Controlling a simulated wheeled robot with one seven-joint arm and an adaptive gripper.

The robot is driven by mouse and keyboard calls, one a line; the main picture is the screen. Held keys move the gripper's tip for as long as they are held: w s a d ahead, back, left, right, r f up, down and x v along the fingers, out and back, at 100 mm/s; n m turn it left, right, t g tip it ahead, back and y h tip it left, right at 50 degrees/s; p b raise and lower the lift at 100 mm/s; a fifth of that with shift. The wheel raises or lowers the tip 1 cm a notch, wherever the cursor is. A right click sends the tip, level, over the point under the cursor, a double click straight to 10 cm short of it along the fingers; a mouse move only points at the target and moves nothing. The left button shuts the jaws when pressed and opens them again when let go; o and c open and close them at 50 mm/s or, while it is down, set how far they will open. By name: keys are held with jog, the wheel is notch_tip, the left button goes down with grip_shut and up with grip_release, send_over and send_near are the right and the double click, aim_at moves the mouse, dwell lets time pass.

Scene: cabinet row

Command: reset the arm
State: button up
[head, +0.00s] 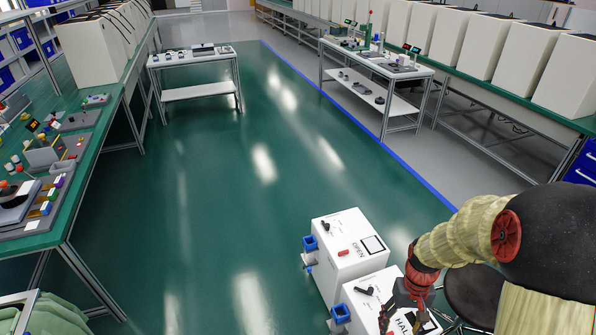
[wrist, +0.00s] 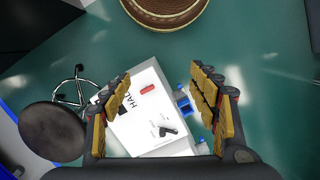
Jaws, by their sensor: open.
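My arm reaches in from the right edge of the head view and bends down toward the white cabinets. My gripper (head: 397,302) shows at its lower end, in front of a white cabinet (head: 366,296) with lettering that begins "HA". In the wrist view, the two padded fingers of my gripper (wrist: 160,88) stand wide apart with nothing between them. The same cabinet's top (wrist: 150,112), with a red part and a black handle, lies below and beyond the fingers. I cannot tell the exact gap. A second white cabinet (head: 345,252), marked "OPEN", stands just behind it.
A dark round stool (head: 474,293) stands right of the cabinets; it also shows in the wrist view (wrist: 52,131). A green workbench (head: 75,165) with small items runs along the left. Two small tables (head: 193,57) (head: 376,65) stand farther back. The green floor between is clear.

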jog(key=s+a+r+t, duration=0.2)
jog(key=s+a+r, duration=0.1)
jog(key=r, duration=0.6)
jog(key=s+a+r+t, duration=0.3)
jog(key=r, duration=0.7)
jog(key=s+a+r+n+t, duration=0.1)
jog(key=s+a+r+t, duration=0.1)
jog(key=r, duration=0.8)
jog(key=shift+s+a+r+t, duration=0.15)
jog(key=shift+s+a+t, duration=0.25)
jog(key=shift+s, duration=0.35)
